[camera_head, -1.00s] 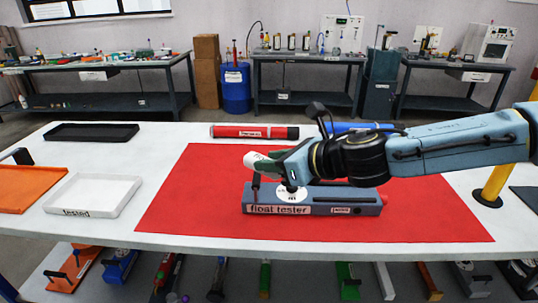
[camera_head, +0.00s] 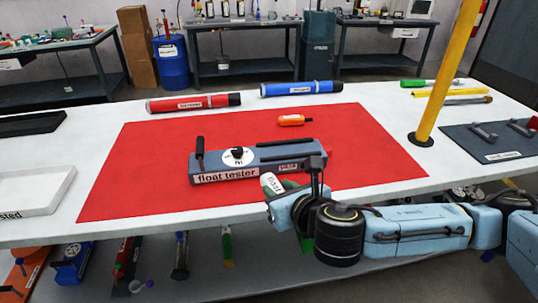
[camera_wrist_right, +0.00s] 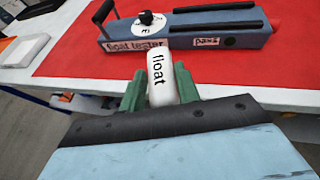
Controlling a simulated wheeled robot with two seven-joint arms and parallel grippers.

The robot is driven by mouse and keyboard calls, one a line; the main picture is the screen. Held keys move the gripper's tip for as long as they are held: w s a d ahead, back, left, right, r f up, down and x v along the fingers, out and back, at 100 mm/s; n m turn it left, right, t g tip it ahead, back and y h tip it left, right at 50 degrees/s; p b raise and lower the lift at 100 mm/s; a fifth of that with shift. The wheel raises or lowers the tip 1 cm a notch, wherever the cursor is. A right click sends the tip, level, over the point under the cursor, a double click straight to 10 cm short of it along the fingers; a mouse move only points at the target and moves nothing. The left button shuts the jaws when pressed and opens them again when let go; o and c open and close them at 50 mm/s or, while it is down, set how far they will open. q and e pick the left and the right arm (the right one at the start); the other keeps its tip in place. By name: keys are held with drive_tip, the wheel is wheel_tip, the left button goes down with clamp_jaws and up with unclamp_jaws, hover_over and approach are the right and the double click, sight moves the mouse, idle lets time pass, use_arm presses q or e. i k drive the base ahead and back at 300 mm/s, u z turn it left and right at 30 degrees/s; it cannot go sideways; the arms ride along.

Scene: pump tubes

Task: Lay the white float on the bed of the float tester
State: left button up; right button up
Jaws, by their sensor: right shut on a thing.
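The float tester (camera_head: 262,162) is a grey-blue block on the red mat, with a white dial and black bars along its top. It also shows in the right wrist view (camera_wrist_right: 190,32), where its bed between the bars looks empty. My right gripper (camera_head: 281,187) is shut on the white float (camera_head: 270,182), in front of the tester's right half near the table's front edge. In the right wrist view the float (camera_wrist_right: 161,75), lettered "float", sticks out between green fingers, apart from the tester. Its height above the mat is hard to tell. My left gripper is not in view.
An orange labelled piece (camera_head: 292,120) lies on the red mat (camera_head: 130,170) behind the tester. Red (camera_head: 195,103) and blue (camera_head: 300,88) tubes lie along the back. A yellow post (camera_head: 440,85) stands at right, a white tray (camera_head: 40,195) at left. The mat's left part is clear.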

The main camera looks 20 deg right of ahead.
sight(287, 150)
drive_tip(key=z, duration=0.85)
drive_tip(key=i, duration=0.35)
drive_tip(key=u, duration=0.4)
